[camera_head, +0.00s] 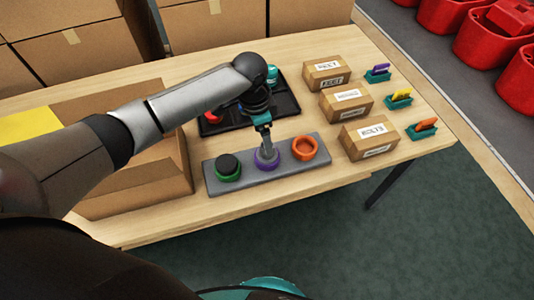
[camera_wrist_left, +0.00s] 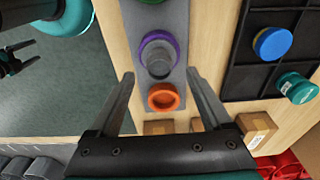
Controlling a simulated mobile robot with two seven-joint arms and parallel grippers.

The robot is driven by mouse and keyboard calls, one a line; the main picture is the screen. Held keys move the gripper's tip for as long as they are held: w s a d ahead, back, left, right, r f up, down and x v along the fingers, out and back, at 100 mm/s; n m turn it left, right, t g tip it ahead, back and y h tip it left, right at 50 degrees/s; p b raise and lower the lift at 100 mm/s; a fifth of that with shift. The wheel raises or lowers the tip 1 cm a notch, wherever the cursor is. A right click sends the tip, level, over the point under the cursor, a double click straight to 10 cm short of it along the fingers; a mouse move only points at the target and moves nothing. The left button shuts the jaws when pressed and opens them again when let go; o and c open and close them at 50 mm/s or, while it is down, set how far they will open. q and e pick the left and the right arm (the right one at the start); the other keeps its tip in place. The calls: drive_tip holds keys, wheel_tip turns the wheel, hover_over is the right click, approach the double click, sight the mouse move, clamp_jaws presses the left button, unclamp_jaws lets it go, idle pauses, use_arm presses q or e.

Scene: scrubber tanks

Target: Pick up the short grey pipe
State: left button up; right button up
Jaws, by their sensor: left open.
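A short grey pipe (camera_head: 267,157) stands in the purple ring (camera_head: 275,164) at the middle of a grey holder (camera_head: 245,183) in the head view. In the left wrist view the pipe (camera_wrist_left: 159,63) shows as a grey cylinder within the purple ring (camera_wrist_left: 158,38). My left gripper (camera_head: 265,146) points down over the purple ring, and partly covers it. In the wrist view the left gripper's fingers (camera_wrist_left: 160,75) are apart and empty, one to each side of the holder. A small dark pronged part at the wrist view's left edge looks like my right gripper (camera_wrist_left: 18,62).
The holder also has an orange ring (camera_head: 304,149) and a green ring (camera_head: 228,175) with a black piece. A black tray (camera_head: 288,103) lies behind, an open carton (camera_head: 150,190) left. Small boxes (camera_head: 346,101) and coloured clips on teal stands (camera_head: 400,100) are at right.

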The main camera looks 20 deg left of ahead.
use_arm(q)
drive_tip(key=f, duration=0.1)
drive_tip(key=f+b, duration=0.1)
drive_tip(key=f, duration=0.2)
drive_tip(key=shift+w+d+f+b, duration=0.2)
drive_tip(key=shift+d+f+b, duration=0.1)
drive_tip(key=shift+d+f, duration=0.1)
clamp_jaws()
idle(0.4)
